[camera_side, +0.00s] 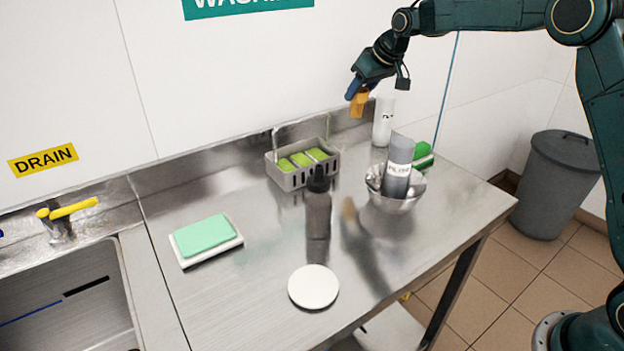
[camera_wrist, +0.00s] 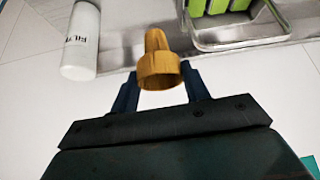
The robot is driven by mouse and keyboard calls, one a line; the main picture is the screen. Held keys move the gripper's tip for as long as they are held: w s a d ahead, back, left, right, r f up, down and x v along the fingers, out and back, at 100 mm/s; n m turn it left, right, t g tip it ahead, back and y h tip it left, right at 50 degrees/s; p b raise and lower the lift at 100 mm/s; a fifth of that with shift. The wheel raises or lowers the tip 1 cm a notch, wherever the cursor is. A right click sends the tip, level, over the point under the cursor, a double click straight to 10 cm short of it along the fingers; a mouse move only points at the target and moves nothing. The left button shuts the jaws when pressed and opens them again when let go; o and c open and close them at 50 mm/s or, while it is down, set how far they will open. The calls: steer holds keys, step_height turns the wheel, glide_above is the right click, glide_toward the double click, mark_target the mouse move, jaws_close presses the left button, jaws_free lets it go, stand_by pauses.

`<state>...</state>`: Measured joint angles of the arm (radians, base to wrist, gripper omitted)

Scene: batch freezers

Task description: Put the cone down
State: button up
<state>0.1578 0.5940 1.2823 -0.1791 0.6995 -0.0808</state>
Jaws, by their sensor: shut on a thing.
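An orange-brown cone (camera_side: 359,104) is in my gripper (camera_side: 354,89), held in the air above the steel counter (camera_side: 265,265), near the wall. In the wrist view the cone (camera_wrist: 158,68) sits between the two dark fingers of my gripper (camera_wrist: 160,88), its narrow end pointing away and its wide open rim toward the camera. My gripper is shut on it. The cone is clear of the counter, with a blurred reflection below on the steel.
A grey caddy (camera_side: 300,172) with green blocks stands near the wall. A steel bowl (camera_side: 388,204) holds a grey bottle (camera_side: 398,168); a white bottle (camera_side: 383,120) stands behind. A dark bottle (camera_side: 318,212), white disc (camera_side: 313,287) and green sponge (camera_side: 205,235) on a tray are apart. The front right counter is clear.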

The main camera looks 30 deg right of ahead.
steer(key=s+a+f, duration=0.1)
steer(key=s+f, duration=0.2)
steer(key=s, duration=0.1)
steer(key=s+a+f+n+g+y, duration=0.15)
steer(key=a+n, duration=0.25)
steer(key=a, duration=0.5)
steer(key=s+a+n+g+y, duration=0.1)
steer(key=s+a+n+y, duration=0.2)
steer(key=a, duration=0.7)
steer(key=s+a+f+n+g+y, duration=0.1)
steer(key=s+a+n, duration=0.25)
steer(key=a, duration=0.55)
steer(key=s+a+n+g, duration=0.6)
steer(key=s+a+n, duration=0.55)
steer(key=a, duration=0.55)
steer(key=shift+t, duration=0.25)
steer(key=shift+d+f, duration=0.15)
steer(key=shift+f, duration=0.9)
steer(key=shift+d+f, duration=0.1)
steer(key=shift+f, duration=0.9)
steer(key=shift+f, duration=0.1)
steer(key=shift+f, duration=1.85)
steer(key=shift+f, duration=0.15)
steer(key=o, duration=0.9)
steer(key=shift+o, duration=0.2)
